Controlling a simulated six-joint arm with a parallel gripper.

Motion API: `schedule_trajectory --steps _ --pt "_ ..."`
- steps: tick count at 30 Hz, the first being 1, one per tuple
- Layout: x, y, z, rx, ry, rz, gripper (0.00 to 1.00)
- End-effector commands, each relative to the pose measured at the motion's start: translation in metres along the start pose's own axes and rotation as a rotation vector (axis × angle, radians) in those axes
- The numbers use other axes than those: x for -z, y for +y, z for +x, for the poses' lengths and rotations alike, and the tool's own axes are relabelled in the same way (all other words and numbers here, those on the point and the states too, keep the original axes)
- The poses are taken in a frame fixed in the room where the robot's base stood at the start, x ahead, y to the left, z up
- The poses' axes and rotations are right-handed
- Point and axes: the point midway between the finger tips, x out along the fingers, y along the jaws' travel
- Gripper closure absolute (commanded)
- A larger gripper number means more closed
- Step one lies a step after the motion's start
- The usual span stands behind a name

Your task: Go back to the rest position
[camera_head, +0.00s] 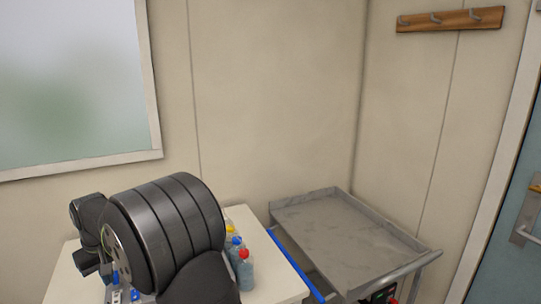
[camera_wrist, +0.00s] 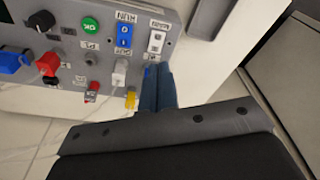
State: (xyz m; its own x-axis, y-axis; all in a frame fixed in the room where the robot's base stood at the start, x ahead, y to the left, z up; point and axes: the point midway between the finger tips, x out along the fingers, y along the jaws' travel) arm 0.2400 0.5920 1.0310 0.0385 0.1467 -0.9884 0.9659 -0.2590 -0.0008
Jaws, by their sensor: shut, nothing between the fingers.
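My gripper (camera_wrist: 158,72) shows in the wrist view with its two dark bluish fingers together, shut and empty. The fingertips are in front of the lower right part of a grey control panel (camera_wrist: 140,45), near a white switch (camera_wrist: 156,42); I cannot tell whether they touch it. The panel also bears a green button (camera_wrist: 90,26), a blue switch (camera_wrist: 124,35) and a red knob (camera_wrist: 48,63). In the head view my bulky dark arm covers the left of a white table (camera_head: 275,282), and I cannot make out the fingers there.
Several bottles with coloured caps (camera_head: 245,270) stand on the table close to the right of my arm. A grey metal cart (camera_head: 340,235) stands right of the table. A wooden hook rail (camera_head: 450,20) is on the wall. A door (camera_head: 515,250) is at far right.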

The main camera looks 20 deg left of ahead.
Motion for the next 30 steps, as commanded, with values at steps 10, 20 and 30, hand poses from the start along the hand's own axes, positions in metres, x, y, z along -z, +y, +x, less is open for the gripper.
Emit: schedule_trajectory --steps 10,20,30 --pt "0.021 0.005 -0.035 0.009 -0.072 0.146 1.0" --pt "0.037 0.012 -0.062 0.01 -0.16 0.324 1.0" --pt "0.046 0.016 -0.088 -0.002 -0.242 0.478 1.0"
